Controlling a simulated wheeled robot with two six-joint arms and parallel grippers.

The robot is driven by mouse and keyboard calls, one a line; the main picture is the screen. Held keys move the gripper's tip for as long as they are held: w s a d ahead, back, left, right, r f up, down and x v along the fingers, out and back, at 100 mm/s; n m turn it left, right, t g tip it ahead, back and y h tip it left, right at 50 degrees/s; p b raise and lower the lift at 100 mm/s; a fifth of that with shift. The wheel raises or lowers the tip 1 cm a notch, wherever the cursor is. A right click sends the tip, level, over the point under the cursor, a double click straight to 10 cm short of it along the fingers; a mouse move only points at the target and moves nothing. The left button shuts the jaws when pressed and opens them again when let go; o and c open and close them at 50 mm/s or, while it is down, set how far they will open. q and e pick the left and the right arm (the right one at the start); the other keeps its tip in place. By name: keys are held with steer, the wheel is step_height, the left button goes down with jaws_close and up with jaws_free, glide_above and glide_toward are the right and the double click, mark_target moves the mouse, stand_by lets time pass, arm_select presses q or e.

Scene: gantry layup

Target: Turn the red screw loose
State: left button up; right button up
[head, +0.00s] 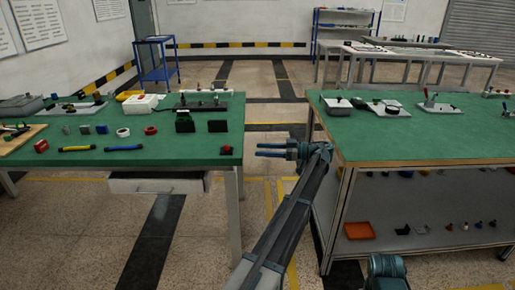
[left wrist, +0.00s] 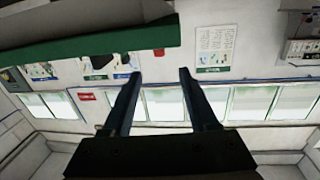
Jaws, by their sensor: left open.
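I cannot make out the red screw for certain in either view. Small red parts show in the head view: a red ring (head: 150,130) and a red block (head: 41,146) on the left bench, and a red-topped lever fixture (head: 428,101) on the right bench. My left gripper (head: 258,150) is in the gap between the two benches, pointing left, near the left bench's right edge. It also shows in the left wrist view (left wrist: 158,73), its two fingers apart with nothing between them. My right gripper does not show.
The left green bench (head: 190,151) holds fixtures, tools and small parts, with a drawer (head: 155,186) below. The right green bench (head: 400,146) is clear in front; its lower shelf holds an orange tray (head: 359,231) and small parts. A blue cart (head: 157,62) stands behind.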

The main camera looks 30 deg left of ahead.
arm_select(q)
steer(key=s+d+f+m+t+h, duration=0.4)
steer(key=s+d+f+m+h, duration=0.2)
steer(key=s+d+f+m, duration=0.65)
steer(key=s+d+f+m+t+h, duration=0.55)
steer(key=s+d+f+m, duration=0.35)
steer(key=d, duration=0.6)
steer(key=w+a+r+n+t+y, duration=0.1)
steer(key=w+a+r+n+t, duration=0.25)
steer(key=a, duration=0.55)
steer(key=w+a+r+n+t+y, duration=0.1)
steer(key=w+a+r+t+y, duration=0.2)
steer(key=a+r, duration=0.4)
steer(key=a+r+t, duration=0.2)
steer(key=a+r, duration=0.1)
steer(key=a, duration=0.3)
steer(key=a+r+t, duration=0.3)
steer(key=a+r, duration=0.1)
steer(key=a, duration=0.3)
steer(key=a+r+t+h, duration=0.1)
steer(key=a+r+t, duration=0.2)
steer(key=a, duration=0.4)
steer(key=shift+s+r+m, duration=0.2)
steer(key=shift+r+m, duration=0.1)
steer(key=shift+r, duration=0.45)
